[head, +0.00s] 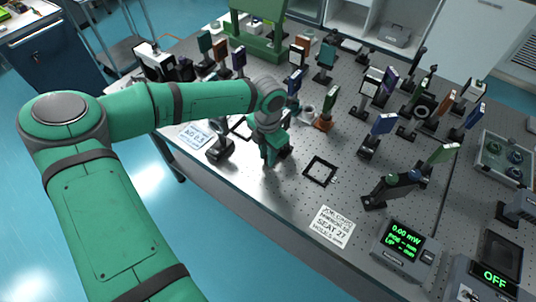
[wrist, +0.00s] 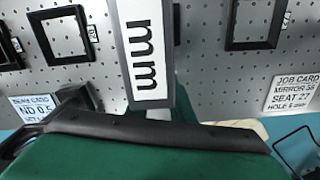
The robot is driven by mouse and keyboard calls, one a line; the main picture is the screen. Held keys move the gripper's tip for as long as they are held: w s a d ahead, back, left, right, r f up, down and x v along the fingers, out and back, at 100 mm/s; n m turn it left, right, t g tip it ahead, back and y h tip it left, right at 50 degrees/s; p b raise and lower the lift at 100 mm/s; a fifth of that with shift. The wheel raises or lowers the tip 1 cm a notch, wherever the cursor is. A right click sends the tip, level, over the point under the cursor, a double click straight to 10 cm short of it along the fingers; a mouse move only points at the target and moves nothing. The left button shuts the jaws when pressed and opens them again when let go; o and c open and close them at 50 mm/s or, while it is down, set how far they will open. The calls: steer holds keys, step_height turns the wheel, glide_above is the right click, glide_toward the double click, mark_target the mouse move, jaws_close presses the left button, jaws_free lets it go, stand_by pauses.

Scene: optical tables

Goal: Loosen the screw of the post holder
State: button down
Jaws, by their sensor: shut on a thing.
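In the head view my gripper (head: 269,157) points down near the front edge of the optical table. It is shut at the side of a small dark post holder (head: 285,153), which is mostly hidden behind it. The screw is hidden between the fingers, too small to make out. In the wrist view my green hand (wrist: 150,157) with a dark bar fills the bottom. A white plate marked "mm" (wrist: 142,50) in a grey frame is close in front of the camera. The fingertips do not show there.
A black square frame (head: 320,171) lies flat to the right, with the job card (head: 333,227) nearer the edge. A dark mount (head: 220,150) and another card (head: 197,134) are to the left. Several optics on posts stand behind. A meter (head: 404,246) reads 0.00 mW.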

stand_by(0.3)
steer(key=c, duration=1.6)
jaws_free()
steer(key=shift+o, duration=0.2)
steer(key=shift+d, duration=0.1)
steer(key=shift+a+r, duration=0.25)
steer(key=shift+r, duration=0.35)
step_height(320, 180, up, 10)
steer(key=shift+d+f, duration=0.15)
steer(key=shift+d, duration=0.15)
steer(key=shift+s, duration=0.1)
